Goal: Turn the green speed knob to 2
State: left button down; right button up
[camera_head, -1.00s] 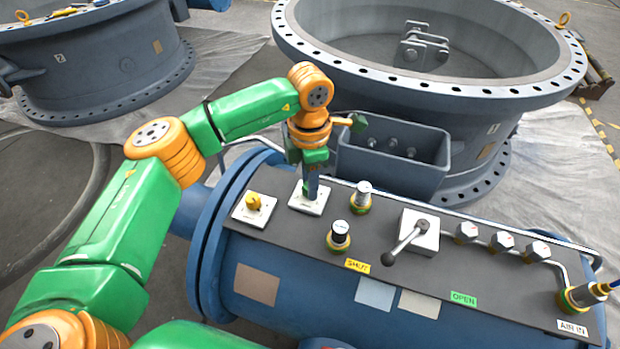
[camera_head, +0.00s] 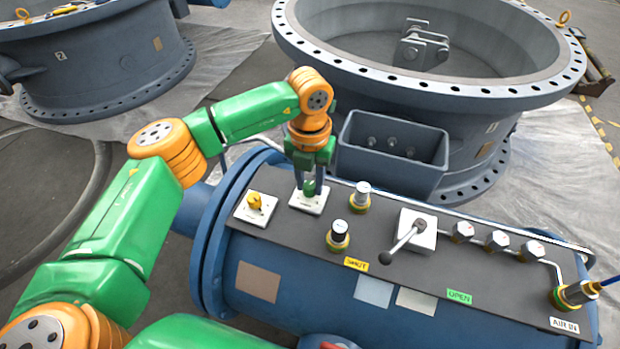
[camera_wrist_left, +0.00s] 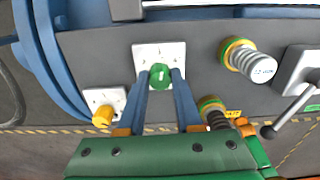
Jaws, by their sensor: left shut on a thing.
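The green speed knob (camera_head: 309,189) sits on a white square plate (camera_head: 308,205) on the dark panel of the blue cylinder. In the left wrist view the green knob (camera_wrist_left: 160,74) has a pale pointer mark, and the plate (camera_wrist_left: 150,52) shows behind it. The numbers on the plate are too small to read. My left gripper (camera_head: 309,187) points down at the plate with its fingers on either side of the knob. In the left wrist view the fingertips of my left gripper (camera_wrist_left: 161,76) are shut on the knob. My right gripper is not in view.
A yellow knob (camera_head: 254,201) on its own plate is left of the green one. A grey open box (camera_head: 392,150) stands behind the panel.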

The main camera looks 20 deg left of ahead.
aim_at(310, 185)
pick_arm(q)
jog(key=n, duration=0.3)
jog(key=shift+n+p, duration=0.3)
jog(key=n, duration=0.3)
jog(key=shift+n+p, duration=0.3)
jog(key=shift+p, duration=0.1)
jog(key=n+p, duration=0.1)
jog(key=n, duration=0.2)
jog(key=shift+s+n, duration=0.1)
jog(key=shift+n, duration=0.2)
jog(key=shift+n+p, duration=0.5)
jog(key=shift+n, duration=1.2)
jog(key=c, duration=0.6)
grip_release()
jog(key=shift+r, duration=3.55)
